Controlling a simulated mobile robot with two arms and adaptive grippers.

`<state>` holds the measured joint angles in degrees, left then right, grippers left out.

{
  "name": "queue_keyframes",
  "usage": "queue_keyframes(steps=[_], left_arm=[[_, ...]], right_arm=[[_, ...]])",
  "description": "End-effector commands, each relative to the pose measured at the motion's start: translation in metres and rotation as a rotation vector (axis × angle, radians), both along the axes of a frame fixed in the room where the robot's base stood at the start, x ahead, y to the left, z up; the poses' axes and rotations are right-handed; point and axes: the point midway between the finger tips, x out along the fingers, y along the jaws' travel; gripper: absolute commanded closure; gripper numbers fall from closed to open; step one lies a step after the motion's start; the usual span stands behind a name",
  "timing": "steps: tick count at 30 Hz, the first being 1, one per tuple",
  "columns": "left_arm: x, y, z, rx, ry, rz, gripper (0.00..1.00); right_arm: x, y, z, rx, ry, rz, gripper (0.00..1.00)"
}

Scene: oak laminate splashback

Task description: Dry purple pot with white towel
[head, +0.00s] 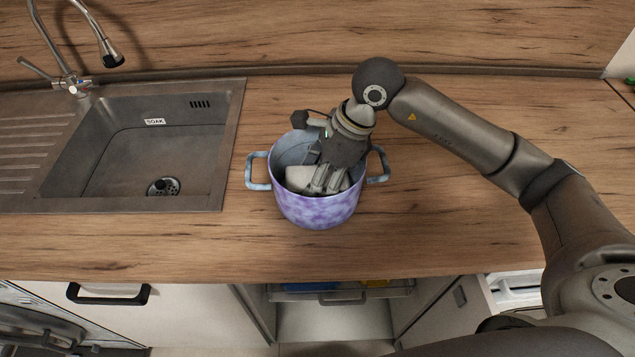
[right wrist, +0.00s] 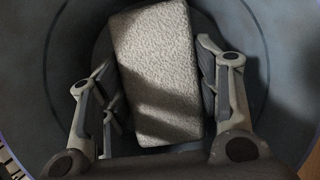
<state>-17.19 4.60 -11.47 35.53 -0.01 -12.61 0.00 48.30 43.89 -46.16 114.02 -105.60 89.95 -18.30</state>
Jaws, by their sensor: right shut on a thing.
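The purple pot (head: 316,210) stands upright on the wooden counter, to the right of the sink. It has blue-grey handles on both sides and a mottled purple outside. My right gripper (head: 333,180) reaches down into the pot and is shut on the white towel (head: 300,178). In the right wrist view the towel (right wrist: 158,75) is a textured, block-shaped white piece between the two fingers, inside the pot's blue-grey wall (right wrist: 60,40). The towel's lower end is partly hidden, so I cannot tell whether it touches the pot's bottom. My left gripper is not in view.
A metal sink (head: 150,140) marked SOAK, with a tap (head: 80,60), is at the left. The counter (head: 450,220) right of the pot is clear under my right arm. Below the front edge, a drawer or cupboard (head: 335,315) stands open.

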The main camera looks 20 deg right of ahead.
Motion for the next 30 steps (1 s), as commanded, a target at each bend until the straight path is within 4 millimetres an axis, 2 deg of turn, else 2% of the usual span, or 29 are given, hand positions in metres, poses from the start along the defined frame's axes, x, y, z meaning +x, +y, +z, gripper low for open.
queue_keyframes(steps=[5,19,30], left_arm=[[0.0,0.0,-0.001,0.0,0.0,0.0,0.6],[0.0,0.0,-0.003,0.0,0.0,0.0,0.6],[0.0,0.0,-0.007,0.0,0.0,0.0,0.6]], right_arm=[[-0.001,0.0,-0.002,-0.002,0.002,-0.001,0.62],[-0.025,0.007,-0.001,-0.002,0.006,0.0,0.62],[-0.011,0.003,0.001,-0.002,0.002,-0.003,0.62]])
